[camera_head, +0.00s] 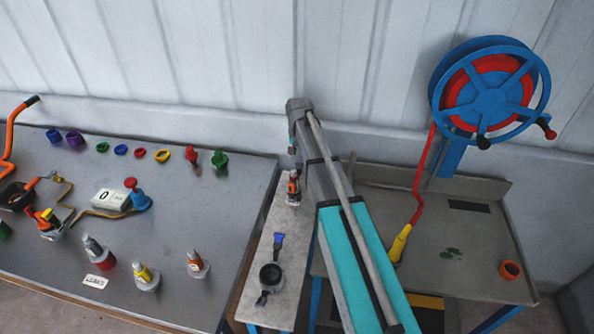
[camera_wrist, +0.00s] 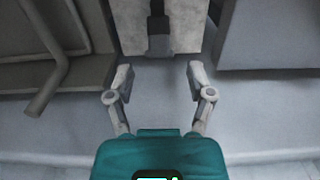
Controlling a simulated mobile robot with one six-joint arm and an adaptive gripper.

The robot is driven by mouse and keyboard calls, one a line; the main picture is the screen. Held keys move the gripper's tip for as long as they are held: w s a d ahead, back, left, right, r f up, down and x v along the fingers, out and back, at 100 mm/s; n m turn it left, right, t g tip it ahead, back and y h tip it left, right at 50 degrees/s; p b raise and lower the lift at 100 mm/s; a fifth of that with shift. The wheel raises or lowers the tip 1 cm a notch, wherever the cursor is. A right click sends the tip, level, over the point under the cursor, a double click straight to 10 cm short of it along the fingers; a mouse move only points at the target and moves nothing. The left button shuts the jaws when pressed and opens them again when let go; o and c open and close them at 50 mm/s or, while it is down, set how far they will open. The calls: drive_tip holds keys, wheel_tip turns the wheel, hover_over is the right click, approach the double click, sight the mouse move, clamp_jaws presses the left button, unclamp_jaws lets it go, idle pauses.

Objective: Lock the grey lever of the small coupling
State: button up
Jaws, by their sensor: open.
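I cannot tell for sure which item is the small coupling. On the grey bench stand several small fittings on round bases: one with a grey top and red body (camera_head: 97,250), one yellow with a grey top (camera_head: 145,275), and one orange with a grey top (camera_head: 197,263). A grey lever is too small to make out on any of them. A dark grey part (camera_wrist: 159,46) shows beyond the fingertips at the edge of a pale top. In the head view my arm hides most of the gripper.
A narrow pale table (camera_head: 255,300) bears an orange and black item (camera_head: 293,188), a black round part (camera_head: 270,275) and a blue-handled brush (camera_head: 278,242). A blue and red wheel (camera_head: 490,92) stands right, above a grey table (camera_head: 480,262). Colored rings line the bench's back.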

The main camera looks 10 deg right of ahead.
sight(299, 165)
drive_tip(key=shift+f+b, duration=2.25)
drive_tip(key=shift+f, duration=0.25)
clamp_jaws()
